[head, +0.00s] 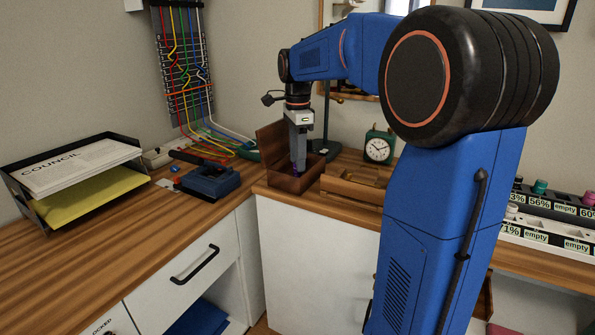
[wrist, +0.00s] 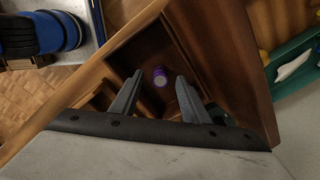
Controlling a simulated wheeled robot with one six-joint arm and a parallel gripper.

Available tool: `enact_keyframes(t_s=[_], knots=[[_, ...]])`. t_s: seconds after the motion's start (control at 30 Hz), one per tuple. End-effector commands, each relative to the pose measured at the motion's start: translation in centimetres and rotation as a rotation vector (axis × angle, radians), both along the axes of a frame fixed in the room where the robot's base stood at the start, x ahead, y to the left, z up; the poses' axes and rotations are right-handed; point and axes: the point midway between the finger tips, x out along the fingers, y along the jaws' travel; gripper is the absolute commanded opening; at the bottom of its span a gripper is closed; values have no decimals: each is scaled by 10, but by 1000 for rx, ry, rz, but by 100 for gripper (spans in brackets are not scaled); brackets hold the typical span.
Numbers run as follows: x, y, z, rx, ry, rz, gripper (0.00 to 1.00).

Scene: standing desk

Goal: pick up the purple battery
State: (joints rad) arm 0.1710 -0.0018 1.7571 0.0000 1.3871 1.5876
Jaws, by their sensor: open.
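The purple battery (wrist: 160,77) stands in the dark wooden box, with its round end facing the camera in the wrist view. In the head view only a small purple bit (head: 295,173) shows at the fingertips, inside the open wooden box (head: 279,182). My gripper (head: 298,168) points down into this box. In the wrist view my gripper (wrist: 158,82) is open, its two grey fingers on either side of the battery with gaps between. I cannot tell how far the fingertips are above the battery.
The box's raised lid (head: 275,137) stands behind my gripper. A wooden tray (head: 352,186) and a green clock (head: 379,147) are to the right. A blue device (head: 208,181) and a paper tray (head: 75,170) are to the left. A labelled battery rack (head: 550,220) is at far right.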

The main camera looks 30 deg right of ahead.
Motion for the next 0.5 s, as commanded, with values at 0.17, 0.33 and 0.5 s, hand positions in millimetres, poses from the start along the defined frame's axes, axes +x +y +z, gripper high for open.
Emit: enact_keyframes(t_s=[0.17, 0.33, 0.5], knots=[[0, 0, -22, 0, 0, 0, 42], [0, 0, -29, 0, 0, 0, 42], [0, 0, -29, 0, -1, 0, 42]])
